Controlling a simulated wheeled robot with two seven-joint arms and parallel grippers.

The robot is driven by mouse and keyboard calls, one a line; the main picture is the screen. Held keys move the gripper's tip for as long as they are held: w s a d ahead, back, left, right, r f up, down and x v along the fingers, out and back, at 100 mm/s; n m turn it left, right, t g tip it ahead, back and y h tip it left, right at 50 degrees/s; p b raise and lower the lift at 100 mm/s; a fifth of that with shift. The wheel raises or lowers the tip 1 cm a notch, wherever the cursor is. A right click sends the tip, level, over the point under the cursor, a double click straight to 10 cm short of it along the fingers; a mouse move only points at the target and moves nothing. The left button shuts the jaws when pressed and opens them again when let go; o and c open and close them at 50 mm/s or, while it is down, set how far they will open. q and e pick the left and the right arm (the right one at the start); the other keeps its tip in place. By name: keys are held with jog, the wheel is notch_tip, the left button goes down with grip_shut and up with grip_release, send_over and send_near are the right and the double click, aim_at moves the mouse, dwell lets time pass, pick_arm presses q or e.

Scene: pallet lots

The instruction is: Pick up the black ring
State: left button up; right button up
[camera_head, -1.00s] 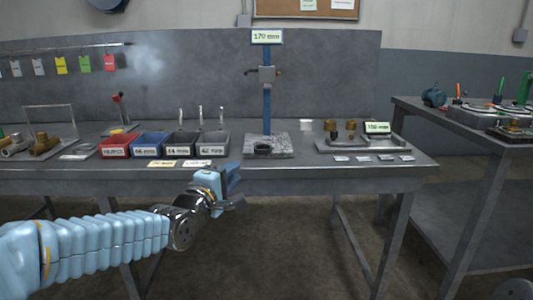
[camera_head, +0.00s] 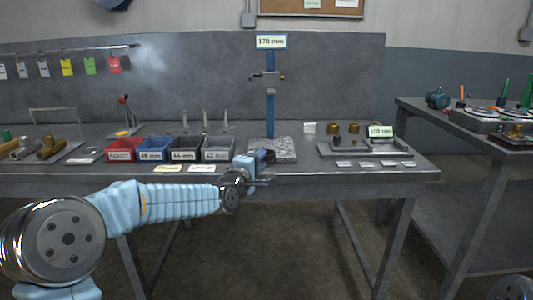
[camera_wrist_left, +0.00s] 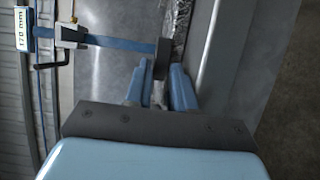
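My left gripper (camera_head: 264,157) is at the front edge of the speckled stone base (camera_head: 284,150) of the blue gauge stand (camera_head: 270,105). It covers the spot where the black ring lay, so the ring is mostly hidden in the head view. In the left wrist view, the two blue fingers (camera_wrist_left: 160,85) stand apart. A dark piece that looks like the black ring (camera_wrist_left: 162,58) shows at their tips, roughly in line with the gap. I cannot tell whether the fingers touch it. My right gripper is not in view.
Red, blue and grey bins (camera_head: 152,149) stand left of the gripper. A grey tray (camera_head: 345,150) with brass pieces lies to the right, with small labels along its front. A second table (camera_head: 480,135) stands at the far right. The blue post rises behind the gripper.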

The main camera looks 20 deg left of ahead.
pick_arm(q)
grip_shut()
